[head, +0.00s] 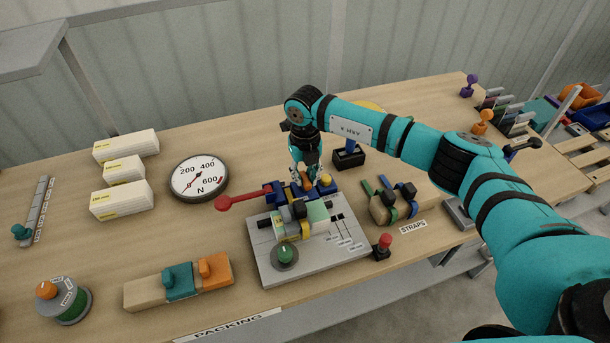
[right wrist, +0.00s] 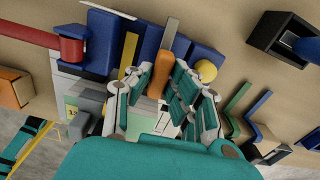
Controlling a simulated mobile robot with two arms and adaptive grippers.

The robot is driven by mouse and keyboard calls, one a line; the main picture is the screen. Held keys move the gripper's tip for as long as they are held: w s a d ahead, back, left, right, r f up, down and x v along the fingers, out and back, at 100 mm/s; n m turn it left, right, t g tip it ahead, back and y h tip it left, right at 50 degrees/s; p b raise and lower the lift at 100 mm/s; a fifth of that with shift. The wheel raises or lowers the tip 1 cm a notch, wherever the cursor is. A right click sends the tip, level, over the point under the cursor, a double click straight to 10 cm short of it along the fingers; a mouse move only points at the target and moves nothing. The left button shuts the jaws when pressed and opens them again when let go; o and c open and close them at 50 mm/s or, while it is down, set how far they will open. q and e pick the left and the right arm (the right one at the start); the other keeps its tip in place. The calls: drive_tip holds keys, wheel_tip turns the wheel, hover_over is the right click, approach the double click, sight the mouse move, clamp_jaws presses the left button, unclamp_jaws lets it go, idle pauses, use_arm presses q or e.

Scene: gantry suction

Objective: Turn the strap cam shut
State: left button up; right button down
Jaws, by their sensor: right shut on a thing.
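An orange lever (right wrist: 160,72), which looks like the strap cam's handle, sits between blue blocks at the back of the grey fixture plate (head: 262,250). My right gripper (right wrist: 162,84) is shut on the orange lever, with a finger on each side. In the head view the gripper (head: 304,178) points down there, and its fingers partly hide the lever. A yellow strap (right wrist: 128,55) shows beside the lever in the right wrist view. I cannot tell how far the cam is turned. My left gripper is not in view.
A red-handled lever (head: 240,200) sticks out left of the fixture, and a yellow knob (right wrist: 206,71) is close right of the gripper. A strap holder (head: 384,207), a red-knobbed switch (head: 383,245) and a dark blue-handled box (head: 349,157) stand right. A gauge (head: 199,177) is left.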

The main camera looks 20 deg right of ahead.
sight(305, 177)
drive_tip(key=n+b, duration=0.5)
drive_tip(key=shift+w+f, duration=0.1)
drive_tip(key=shift+f, duration=0.05)
drive_tip(key=n+b, duration=0.5)
drive_tip(key=n, duration=0.1)
drive_tip(key=shift+n+b, duration=0.3)
drive_tip(key=shift+n, duration=0.1)
drive_tip(key=n+b, duration=0.2)
drive_tip(key=n, duration=0.1)
drive_tip(key=shift+r+n+b, duration=0.25)
drive_tip(key=shift+n+b, duration=0.25)
drive_tip(key=shift+n, duration=0.8)
drive_tip(key=shift+r, duration=0.1)
drive_tip(key=c, duration=1.2)
unclamp_jaws()
drive_tip(key=shift+c, duration=0.2)
wheel_tip(305, 177, up, 12)
